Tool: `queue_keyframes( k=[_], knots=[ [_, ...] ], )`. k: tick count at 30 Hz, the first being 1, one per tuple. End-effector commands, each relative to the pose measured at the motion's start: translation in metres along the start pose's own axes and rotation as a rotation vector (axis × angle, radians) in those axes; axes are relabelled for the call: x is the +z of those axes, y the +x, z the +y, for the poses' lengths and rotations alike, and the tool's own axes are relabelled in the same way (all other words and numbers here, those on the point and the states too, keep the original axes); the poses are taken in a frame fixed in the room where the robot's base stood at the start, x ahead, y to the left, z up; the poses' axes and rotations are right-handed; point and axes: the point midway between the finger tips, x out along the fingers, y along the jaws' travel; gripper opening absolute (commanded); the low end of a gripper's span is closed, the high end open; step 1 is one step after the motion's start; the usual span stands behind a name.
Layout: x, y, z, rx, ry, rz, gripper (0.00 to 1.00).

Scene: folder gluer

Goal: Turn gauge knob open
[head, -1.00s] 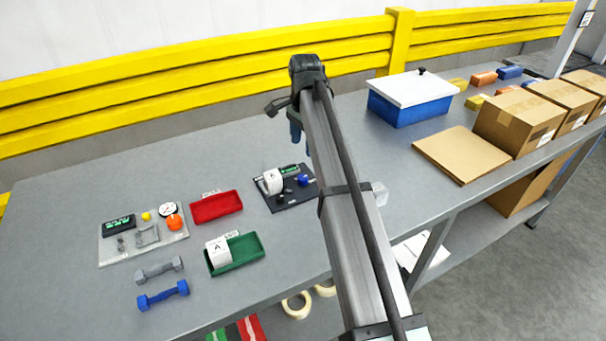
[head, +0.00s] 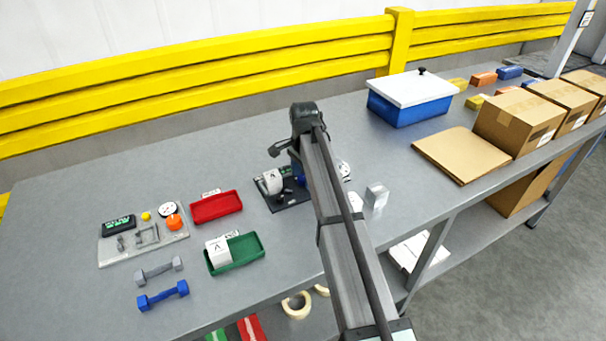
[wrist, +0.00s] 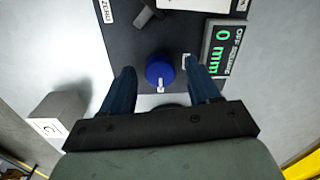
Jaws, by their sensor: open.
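The blue knob (wrist: 159,70) sits on a black gauge plate (wrist: 120,42) in the wrist view. Its white pointer mark faces the bottom of the picture. My gripper (wrist: 160,76) is open, with one dark blue finger on each side of the knob and gaps between; I cannot tell the height of the fingertips above the plate. A display (wrist: 222,48) beside the knob reads 0 mm, off square. In the head view, my arm hides part of the gauge plate (head: 290,207).
A red tray (head: 216,207), a green tray (head: 236,262) and another panel with an orange knob (head: 173,222) lie to the left. A blue box with a white lid (head: 410,105) stands behind right.

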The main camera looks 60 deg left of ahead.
Motion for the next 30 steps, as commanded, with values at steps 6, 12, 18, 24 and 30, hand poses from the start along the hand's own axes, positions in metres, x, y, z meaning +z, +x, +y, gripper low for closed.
queue_keyframes(
  k=[6,12,18,24,30],
  knots=[
    [0.0000,0.0001,0.0000,0.000,0.000,0.000,0.61],
    [-0.0001,-0.0001,0.0001,0.000,0.000,0.000,0.42],
    [0.0000,-0.0002,0.0001,0.000,0.000,0.000,0.23],
    [0.0000,-0.0002,0.0001,0.000,0.000,0.000,0.05],
    [0.0000,-0.0002,0.0001,0.000,-0.016,-0.001,0.05]
  ],
)
